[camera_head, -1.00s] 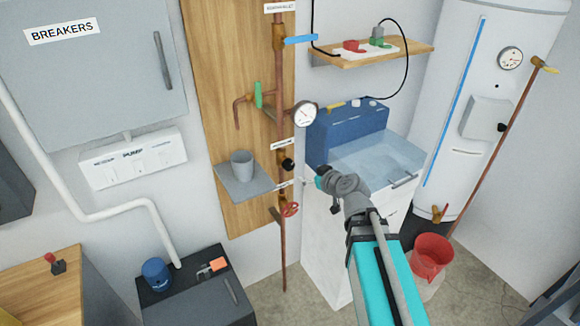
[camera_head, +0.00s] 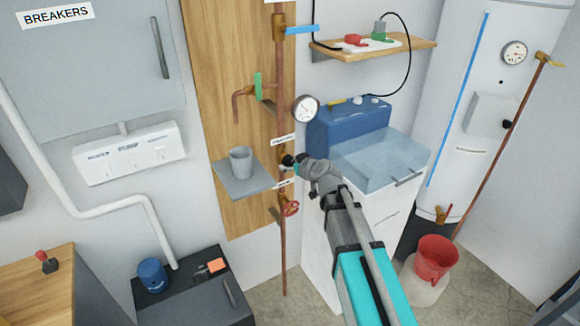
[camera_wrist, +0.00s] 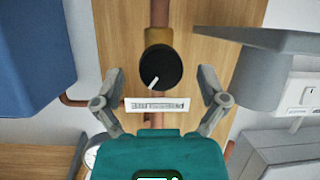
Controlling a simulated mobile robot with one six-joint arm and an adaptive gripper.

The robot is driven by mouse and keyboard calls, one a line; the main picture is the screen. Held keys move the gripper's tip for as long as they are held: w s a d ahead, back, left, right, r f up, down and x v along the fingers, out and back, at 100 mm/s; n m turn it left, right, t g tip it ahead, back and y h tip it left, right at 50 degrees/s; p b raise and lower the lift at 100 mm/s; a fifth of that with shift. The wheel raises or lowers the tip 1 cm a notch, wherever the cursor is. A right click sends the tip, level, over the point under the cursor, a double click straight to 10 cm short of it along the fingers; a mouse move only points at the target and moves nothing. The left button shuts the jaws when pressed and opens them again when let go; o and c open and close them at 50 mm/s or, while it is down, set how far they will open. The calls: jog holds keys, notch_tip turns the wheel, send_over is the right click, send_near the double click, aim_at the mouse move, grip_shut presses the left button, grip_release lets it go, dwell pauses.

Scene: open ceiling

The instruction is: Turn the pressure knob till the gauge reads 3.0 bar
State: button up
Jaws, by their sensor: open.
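The black pressure knob (camera_wrist: 160,67) with a white pointer line sits on a brass fitting of the copper pipe in the wrist view. The line points to the lower left there. My gripper (camera_wrist: 159,76) is open, with one finger on each side of the knob and gaps between. In the head view my gripper (camera_head: 294,164) is at the pipe and partly covers the knob (camera_head: 287,160). The round white gauge (camera_head: 306,109) is above it; its needle is too small to read. Part of the gauge shows in the wrist view (camera_wrist: 91,157).
A grey shelf (camera_head: 262,185) with a grey cup (camera_head: 241,162) is close left of the knob. A red valve handle (camera_head: 290,207) is below. A white label (camera_wrist: 157,104) lies beside the knob.

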jog(key=shift+x, duration=0.85)
jog(key=shift+c, duration=0.2)
jog(key=c, duration=1.1)
